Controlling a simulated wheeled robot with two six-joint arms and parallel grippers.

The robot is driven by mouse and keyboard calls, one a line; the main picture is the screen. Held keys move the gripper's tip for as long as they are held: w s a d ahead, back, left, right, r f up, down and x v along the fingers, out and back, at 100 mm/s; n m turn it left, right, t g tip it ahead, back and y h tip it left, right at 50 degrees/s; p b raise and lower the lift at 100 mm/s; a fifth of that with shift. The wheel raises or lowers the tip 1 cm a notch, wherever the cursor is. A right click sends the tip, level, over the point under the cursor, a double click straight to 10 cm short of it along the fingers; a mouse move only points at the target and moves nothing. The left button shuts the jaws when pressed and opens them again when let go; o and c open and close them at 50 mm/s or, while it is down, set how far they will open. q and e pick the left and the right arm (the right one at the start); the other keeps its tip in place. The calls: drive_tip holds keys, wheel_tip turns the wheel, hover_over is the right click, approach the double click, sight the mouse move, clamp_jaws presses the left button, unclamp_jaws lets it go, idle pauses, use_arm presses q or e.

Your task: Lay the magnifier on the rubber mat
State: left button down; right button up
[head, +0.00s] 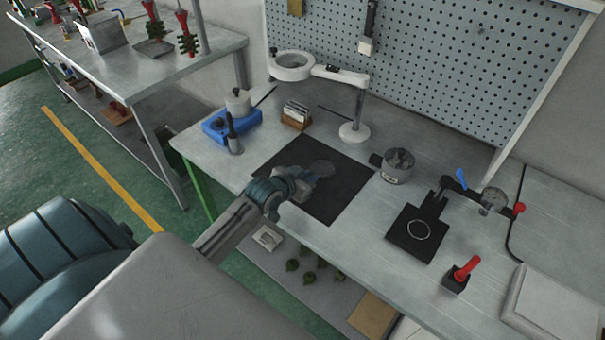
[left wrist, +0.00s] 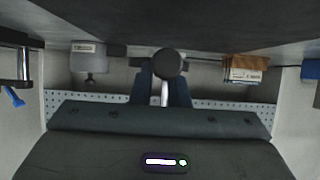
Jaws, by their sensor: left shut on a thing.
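The black rubber mat (head: 337,205) lies flat near the front edge of the grey workbench. My left gripper (head: 305,181) is low over the mat's left part, shut on the magnifier. The magnifier's round, faint lens (head: 322,168) shows just beyond the fingertips, over the mat; I cannot tell whether it touches. My gripper hides most of its handle. In the left wrist view, a dark round part of the magnifier (left wrist: 168,63) shows at the fingers (left wrist: 163,88), with the dark mat (left wrist: 180,18) along the top. My right gripper is not in view.
A white ring lamp (head: 353,132) and a card holder (head: 294,122) stand behind the mat. A blue tray (head: 216,127) is at left. A pegboard (head: 430,60) rises behind.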

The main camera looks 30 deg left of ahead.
use_arm(q)
drive_tip(key=shift+w+a, duration=0.35)
drive_tip(key=shift+a, duration=0.3)
drive_tip(key=shift+w+a, duration=0.35)
drive_tip(key=shift+a, duration=0.25)
drive_tip(key=shift+w+a+f, duration=0.1)
drive_tip(key=shift+a, duration=0.1)
drive_tip(key=shift+f+p, duration=0.3)
drive_tip(key=shift+p, duration=0.1)
wheel_tip(320, 180, down, 3)
drive_tip(key=shift+r+p, duration=0.1)
drive_tip(key=shift+p, duration=0.25)
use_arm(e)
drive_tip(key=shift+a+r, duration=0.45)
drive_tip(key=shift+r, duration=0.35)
use_arm(q)
drive_tip(key=c, duration=1.4)
unclamp_jaws()
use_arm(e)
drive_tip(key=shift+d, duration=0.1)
